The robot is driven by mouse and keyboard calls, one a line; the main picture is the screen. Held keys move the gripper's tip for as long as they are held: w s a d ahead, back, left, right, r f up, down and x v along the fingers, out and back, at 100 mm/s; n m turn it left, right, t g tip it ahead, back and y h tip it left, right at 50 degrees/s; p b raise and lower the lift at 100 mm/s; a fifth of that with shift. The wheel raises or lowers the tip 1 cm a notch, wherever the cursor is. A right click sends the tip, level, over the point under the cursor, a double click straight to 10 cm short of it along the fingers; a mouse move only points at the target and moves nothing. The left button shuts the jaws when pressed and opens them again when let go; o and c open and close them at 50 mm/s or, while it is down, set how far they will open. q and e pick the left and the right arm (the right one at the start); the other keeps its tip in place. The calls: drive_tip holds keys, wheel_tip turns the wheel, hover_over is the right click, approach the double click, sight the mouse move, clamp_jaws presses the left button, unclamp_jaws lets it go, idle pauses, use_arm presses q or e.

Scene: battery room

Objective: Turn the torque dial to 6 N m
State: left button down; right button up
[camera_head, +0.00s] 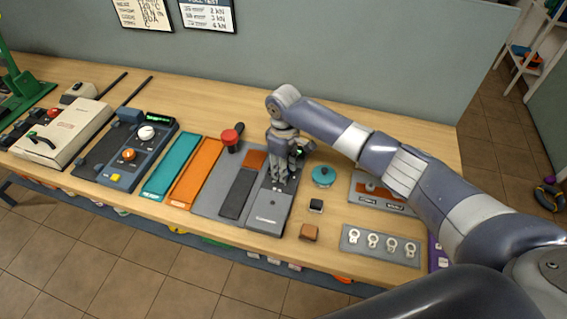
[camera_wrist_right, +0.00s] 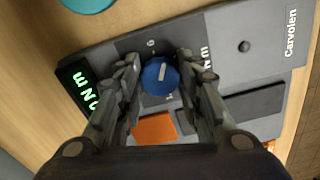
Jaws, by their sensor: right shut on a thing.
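The torque dial (camera_wrist_right: 160,76) is a round blue knob with a white pointer mark, set in a grey panel marked Carvolen (camera_head: 267,205). My right gripper (camera_wrist_right: 158,66) is over it with a finger on each side, shut on the dial. In the head view my right gripper (camera_head: 282,170) points down at the panel and hides the dial. A black display (camera_wrist_right: 80,88) with green characters is at the panel's left end in the wrist view. It shows an N and other characters, partly hidden by a finger, so I cannot read the value. My left gripper is not in view.
A teal disc (camera_head: 323,175), a black block (camera_head: 316,205) and a brown block (camera_head: 309,232) are right of the panel. A red knob (camera_head: 231,136) and orange strip (camera_head: 196,172) are left. A blue unit (camera_head: 138,147) with white knob stands further left. Bare wood lies behind the panel.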

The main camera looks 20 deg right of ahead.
drive_tip(key=n, duration=0.2)
drive_tip(key=shift+r+n+p, duration=0.1)
drive_tip(key=shift+n+p, duration=0.25)
drive_tip(key=shift+n, duration=0.05)
drive_tip(key=shift+w+n, duration=0.15)
drive_tip(key=shift+n, duration=1.25)
drive_tip(key=o, duration=1.1)
drive_tip(key=shift+d, duration=0.1)
drive_tip(key=shift+c, duration=0.2)
wheel_tip(320, 180, up, 12)
